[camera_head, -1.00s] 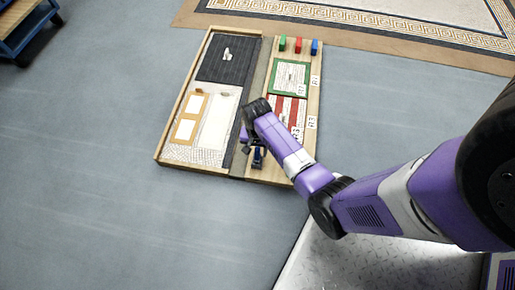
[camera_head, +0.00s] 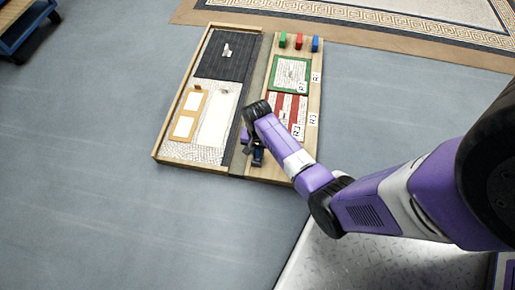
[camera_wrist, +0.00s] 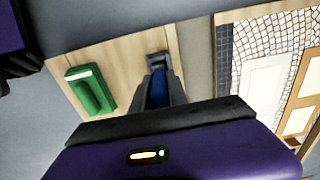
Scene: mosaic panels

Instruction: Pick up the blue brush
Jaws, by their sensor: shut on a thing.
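The blue brush (camera_wrist: 159,88) shows in the wrist view between the two dark fingers of my gripper (camera_wrist: 158,82), which is shut on it. The fingers hide much of the brush. In the head view, a small dark blue part (camera_head: 258,158) shows at my gripper (camera_head: 256,148), over the near end of the wooden board (camera_head: 270,172). I cannot tell whether the brush is clear of the board.
A green brush-like block (camera_wrist: 90,90) lies on the wood beside my gripper in the wrist view. Green (camera_head: 282,41), red (camera_head: 298,41) and blue (camera_head: 315,45) blocks sit at the board's far end. Mosaic panels (camera_head: 213,122) cover the board. Grey floor lies left.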

